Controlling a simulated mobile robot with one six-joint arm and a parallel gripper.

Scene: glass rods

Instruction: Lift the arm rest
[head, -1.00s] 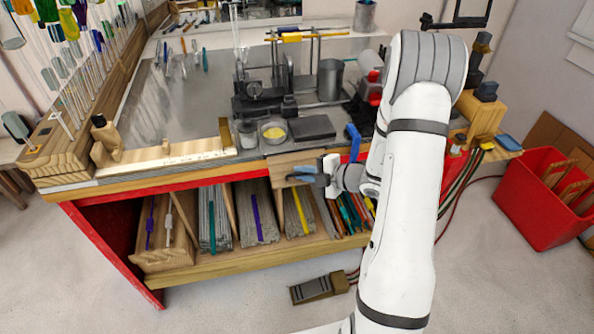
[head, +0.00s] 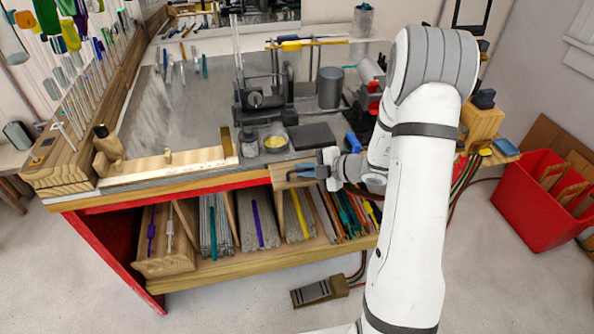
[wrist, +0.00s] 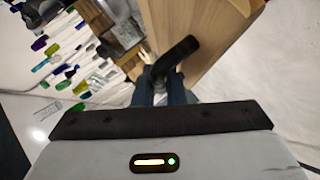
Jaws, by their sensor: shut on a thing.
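The arm rest appears to be the light wooden board (head: 284,181) at the bench's front edge in the head view. In the wrist view it is the large wooden panel (wrist: 190,28) at the top. A dark bent handle (wrist: 178,54) lies against that panel. My gripper (head: 304,172) is at the board in the head view, reaching in from the right. In the wrist view my gripper (wrist: 162,84) has its blue-grey fingers closed around the lower end of the handle. The board's exact tilt is hard to tell.
The metal bench top (head: 195,115) carries a burner fixture (head: 258,98), a small bowl with yellow contents (head: 274,138) and a dark block (head: 312,136) behind the board. Rods fill the shelf (head: 260,255) below. A red bin (head: 530,207) stands right; a foot pedal (head: 319,290) lies on the floor.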

